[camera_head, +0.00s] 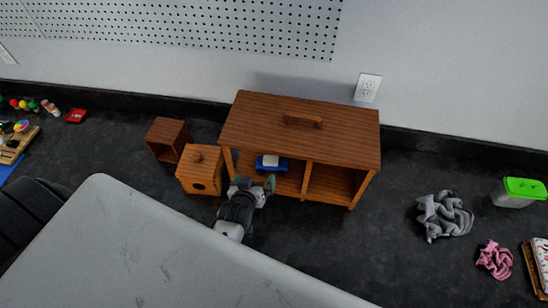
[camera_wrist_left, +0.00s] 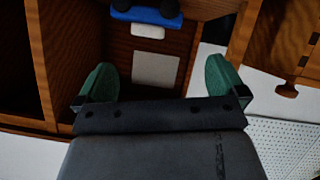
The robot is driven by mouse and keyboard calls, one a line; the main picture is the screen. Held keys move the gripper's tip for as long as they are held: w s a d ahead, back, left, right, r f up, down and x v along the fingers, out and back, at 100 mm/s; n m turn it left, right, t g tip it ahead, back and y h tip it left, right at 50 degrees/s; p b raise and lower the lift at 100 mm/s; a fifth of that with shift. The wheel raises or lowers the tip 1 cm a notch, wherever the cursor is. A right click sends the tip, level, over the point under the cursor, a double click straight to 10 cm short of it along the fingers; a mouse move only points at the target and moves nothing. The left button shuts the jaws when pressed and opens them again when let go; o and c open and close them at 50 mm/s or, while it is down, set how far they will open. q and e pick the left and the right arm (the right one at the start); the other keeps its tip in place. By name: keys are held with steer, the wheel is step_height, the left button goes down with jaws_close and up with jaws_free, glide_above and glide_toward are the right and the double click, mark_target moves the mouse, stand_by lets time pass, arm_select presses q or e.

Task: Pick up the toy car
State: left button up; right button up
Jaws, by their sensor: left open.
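The toy car (camera_head: 270,161) is blue with a white top and sits in the left compartment of a wooden cabinet (camera_head: 300,135). In the left wrist view the blue car (camera_wrist_left: 147,15) shows at the top edge, partly cut off, with dark wheels. My left gripper (camera_head: 256,182) is at the front opening of that compartment, just short of the car. Its green fingers (camera_wrist_left: 160,74) are spread open with nothing between them. My right gripper is not in view.
A small wooden box (camera_head: 199,172) and an open wooden box (camera_head: 167,139) stand left of the cabinet. The divider (camera_head: 306,178) borders the compartment on the right. Grey cloth (camera_head: 444,215), pink cloth (camera_head: 495,259) and a green-lidded container (camera_head: 523,189) lie further right.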

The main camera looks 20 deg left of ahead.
mark_target(265, 163)
arm_select(q)
steer(key=x, duration=0.5)
steer(key=shift+w+b, duration=0.15)
steer(key=shift+b, duration=0.25)
steer(key=shift+w+f, duration=0.15)
steer(key=shift+w, duration=0.05)
steer(key=b+x, duration=0.4)
steer(key=shift+w+d, duration=0.1)
steer(key=shift+w+b, duration=0.3)
steer(key=shift+w, duration=0.15)
steer(key=shift+c, duration=0.3)
steer(key=c, duration=0.6)
steer(key=shift+r, duration=0.25)
